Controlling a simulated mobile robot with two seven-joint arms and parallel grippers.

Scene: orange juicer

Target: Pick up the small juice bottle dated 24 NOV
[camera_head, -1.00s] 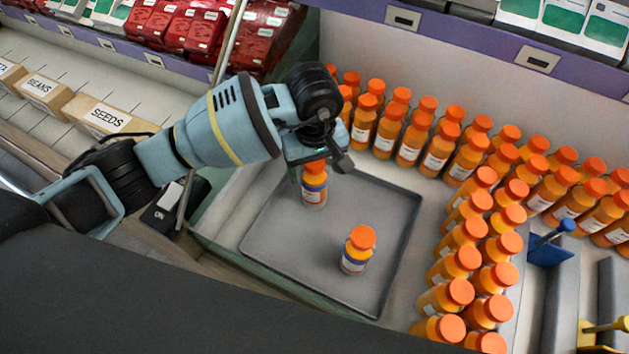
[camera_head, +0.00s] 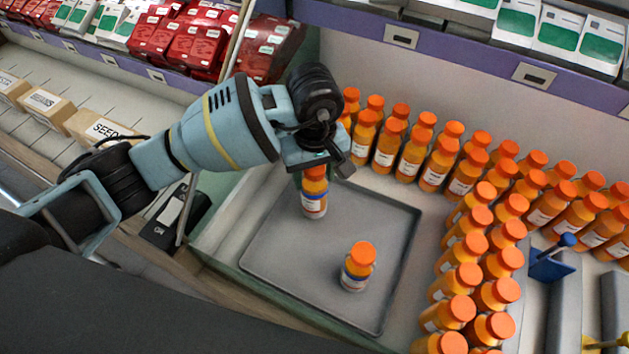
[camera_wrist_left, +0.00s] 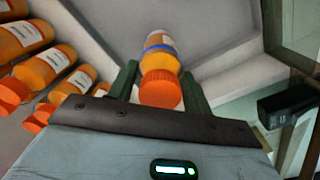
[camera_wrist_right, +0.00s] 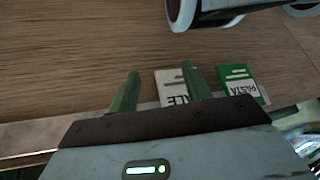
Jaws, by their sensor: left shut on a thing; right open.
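My left gripper (camera_head: 314,174) is shut on a small orange bottle (camera_head: 314,200) with an orange cap and a blue-banded white label, held at its cap end. The bottle is upright over the back left of the grey tray (camera_head: 285,262); I cannot tell whether its base touches it. The left wrist view shows this bottle (camera_wrist_left: 161,62) between the green fingers. A second small blue-banded bottle (camera_head: 357,268) stands at the front of the tray. The dates are too small to read. My right gripper (camera_wrist_right: 160,75) is open and empty in the right wrist view.
Several taller orange bottles stand in rows behind the tray (camera_head: 412,155) and to its right (camera_head: 462,280). A blue-handled item (camera_head: 551,262) is at far right. A purple shelf edge (camera_head: 470,57) runs above. The tray between the two small bottles is clear.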

